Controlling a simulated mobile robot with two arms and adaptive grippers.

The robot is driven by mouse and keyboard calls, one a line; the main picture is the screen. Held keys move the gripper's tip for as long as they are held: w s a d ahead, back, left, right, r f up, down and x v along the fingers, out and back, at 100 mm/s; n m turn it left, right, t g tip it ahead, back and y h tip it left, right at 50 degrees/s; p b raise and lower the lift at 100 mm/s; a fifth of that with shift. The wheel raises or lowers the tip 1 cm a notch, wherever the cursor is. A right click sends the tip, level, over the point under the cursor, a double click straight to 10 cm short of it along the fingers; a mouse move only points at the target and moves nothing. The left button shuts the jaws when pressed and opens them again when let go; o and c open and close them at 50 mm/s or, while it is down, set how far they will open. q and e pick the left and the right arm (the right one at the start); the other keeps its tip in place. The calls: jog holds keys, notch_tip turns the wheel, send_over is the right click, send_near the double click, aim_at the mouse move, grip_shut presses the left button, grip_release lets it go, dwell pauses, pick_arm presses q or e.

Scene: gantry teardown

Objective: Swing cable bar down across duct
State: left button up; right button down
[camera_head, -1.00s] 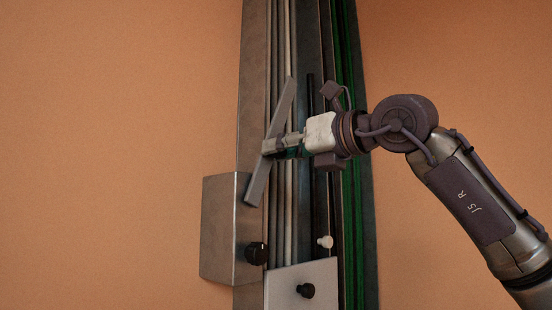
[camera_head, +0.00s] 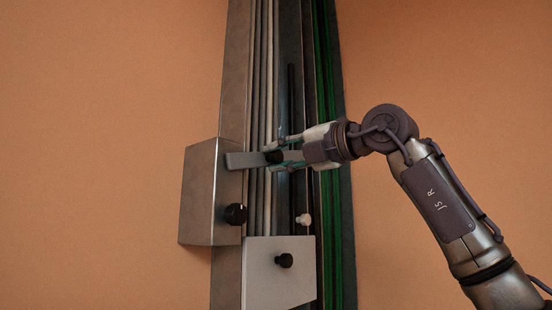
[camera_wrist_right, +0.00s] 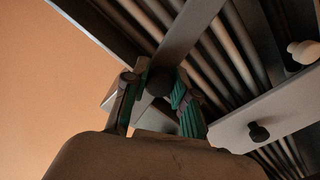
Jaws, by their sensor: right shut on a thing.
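The cable bar (camera_head: 246,160) is a flat grey strip in the head view. It lies nearly level across the left side of the duct (camera_head: 291,40) and its pale cables, with its left end over the grey box. My right gripper (camera_head: 278,156) comes from the right and is shut at the bar's right end, around a black knob (camera_head: 274,157). The right wrist view also shows this black knob (camera_wrist_right: 159,82) between the two green-padded fingers. The gripper hides part of the bar's right end. My left gripper is out of view.
A grey box (camera_head: 203,190) with a black knob (camera_head: 235,214) stands left of the duct. Below, a pale plate (camera_head: 263,286) carries a black knob (camera_head: 284,260); a white knob (camera_head: 303,219) sits above its right corner. Green cables (camera_head: 330,220) run along the right.

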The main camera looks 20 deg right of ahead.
jog(key=shift+w+d+f+m+b, duration=0.1)
jog(key=shift+f+m+b, duration=1)
jog(key=shift+m, duration=0.3)
jog(key=shift+f, duration=0.1)
jog(key=c, duration=0.9)
grip_release()
jog(key=v, duration=1.2)
